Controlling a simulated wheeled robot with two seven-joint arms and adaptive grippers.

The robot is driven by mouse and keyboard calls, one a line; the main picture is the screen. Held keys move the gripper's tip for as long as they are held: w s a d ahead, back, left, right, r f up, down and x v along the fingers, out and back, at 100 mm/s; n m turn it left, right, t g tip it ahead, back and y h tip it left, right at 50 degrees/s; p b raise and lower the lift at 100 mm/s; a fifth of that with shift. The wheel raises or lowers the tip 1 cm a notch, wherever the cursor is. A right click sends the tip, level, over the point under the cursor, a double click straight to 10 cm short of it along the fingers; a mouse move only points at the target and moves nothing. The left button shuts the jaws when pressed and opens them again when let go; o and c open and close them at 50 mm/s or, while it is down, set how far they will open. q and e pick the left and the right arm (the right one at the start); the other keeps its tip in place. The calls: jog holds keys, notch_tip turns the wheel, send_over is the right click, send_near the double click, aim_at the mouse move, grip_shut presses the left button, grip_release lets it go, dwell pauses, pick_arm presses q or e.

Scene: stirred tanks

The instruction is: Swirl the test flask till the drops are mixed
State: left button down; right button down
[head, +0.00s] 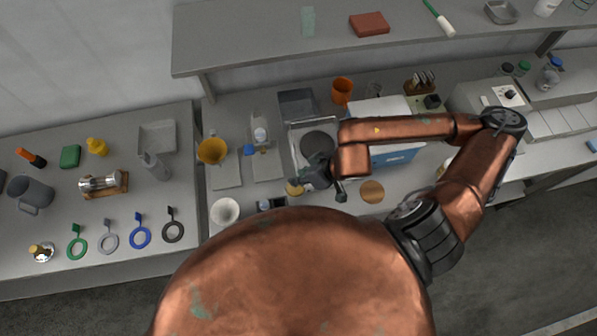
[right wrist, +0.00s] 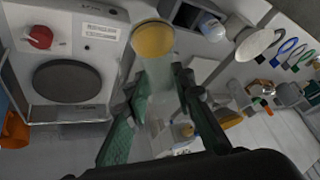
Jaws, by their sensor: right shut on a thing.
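My right gripper (head: 326,187) is above the front of the bench, by the near side of the stirrer with its dark round plate (head: 319,144). In the right wrist view the gripper (right wrist: 160,100) has its green-padded fingers on either side of a clear, see-through glass vessel (right wrist: 158,82), which I take for the test flask. It is shut on this vessel. The vessel's outline is faint, and I cannot make out drops or the colour of its contents. In the head view the hand hides it. My left gripper is not in view.
A yellow disc (right wrist: 153,38) lies beside the stirrer, beyond the fingertips. A brown disc (head: 371,191) lies right of the hand.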

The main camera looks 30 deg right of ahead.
jog(key=shift+s+d+r+p, duration=0.15)
jog(key=shift+s+d+p, duration=0.35)
jog(key=shift+s+p, duration=0.1)
jog(key=shift+s+d, duration=0.1)
jog(key=shift+d, duration=0.05)
jog(key=shift+w+d+b, duration=1.05)
jog(key=shift+w+d, duration=0.85)
jog(key=shift+d, duration=0.2)
